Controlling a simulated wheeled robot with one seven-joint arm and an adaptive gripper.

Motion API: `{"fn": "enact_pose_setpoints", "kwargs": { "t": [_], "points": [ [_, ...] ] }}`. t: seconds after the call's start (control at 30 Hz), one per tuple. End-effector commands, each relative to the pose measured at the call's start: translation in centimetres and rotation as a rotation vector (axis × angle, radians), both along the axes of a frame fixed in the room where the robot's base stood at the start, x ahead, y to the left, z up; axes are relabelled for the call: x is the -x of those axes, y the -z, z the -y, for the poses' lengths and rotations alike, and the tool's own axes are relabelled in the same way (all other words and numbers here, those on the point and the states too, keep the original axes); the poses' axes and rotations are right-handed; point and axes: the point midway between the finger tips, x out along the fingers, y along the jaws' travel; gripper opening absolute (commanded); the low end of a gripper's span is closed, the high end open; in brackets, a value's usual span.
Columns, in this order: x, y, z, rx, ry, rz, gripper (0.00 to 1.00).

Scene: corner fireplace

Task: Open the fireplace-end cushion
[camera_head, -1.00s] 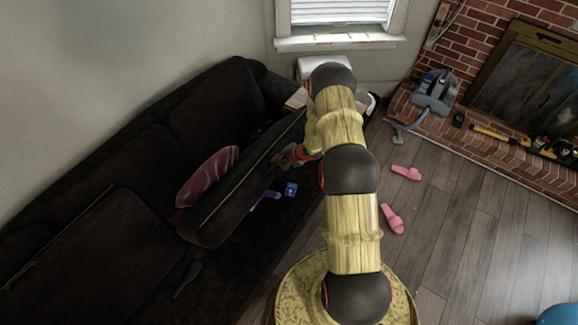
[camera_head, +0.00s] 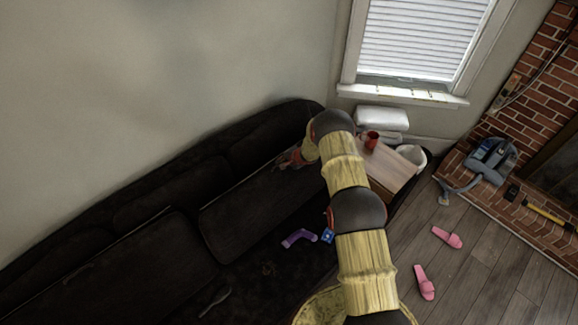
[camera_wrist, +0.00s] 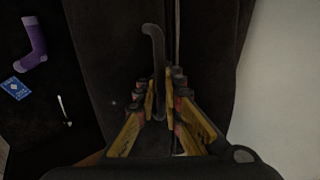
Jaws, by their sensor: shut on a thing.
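The fireplace-end cushion (camera_head: 262,196) is a dark slab on the sofa, raised steeply and leaning back toward the backrest. It fills the middle of the wrist view (camera_wrist: 100,60). My gripper (camera_head: 292,158) is at its upper edge near the window end. In the wrist view my gripper (camera_wrist: 164,92) is shut on a dark curved handle (camera_wrist: 153,45) of the cushion. The sofa space in front of the cushion is exposed, with a purple sock (camera_head: 298,238) and a blue packet (camera_head: 327,235) lying there. My arm hides the cushion's far end.
The other seat cushion (camera_head: 140,262) is at left, and a dark slim item (camera_head: 214,299) lies in front. A wooden side table (camera_head: 390,168) with a red mug (camera_head: 371,140) stands beside my arm. Pink slippers (camera_head: 425,282) and a vacuum (camera_head: 494,160) are at right.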

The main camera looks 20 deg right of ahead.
Motion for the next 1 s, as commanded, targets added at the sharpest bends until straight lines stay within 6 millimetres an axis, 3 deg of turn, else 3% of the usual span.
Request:
{"fn": "enact_pose_setpoints", "kwargs": {
  "t": [0.17,0.6,0.63,0.73,1.0],
  "points": [
    [-1.31,-0.68,-0.34,0.001,0.000,0.009,0.00],
    [-1.48,-0.61,-0.39,0.001,0.001,0.008,0.00],
    [-1.48,-0.61,-0.39,0.001,0.001,0.008,0.09],
    [-1.43,-0.57,-0.39,0.002,0.001,0.007,0.14],
    [-1.20,-0.30,-0.47,0.001,0.001,0.002,0.15]
  ]
}}
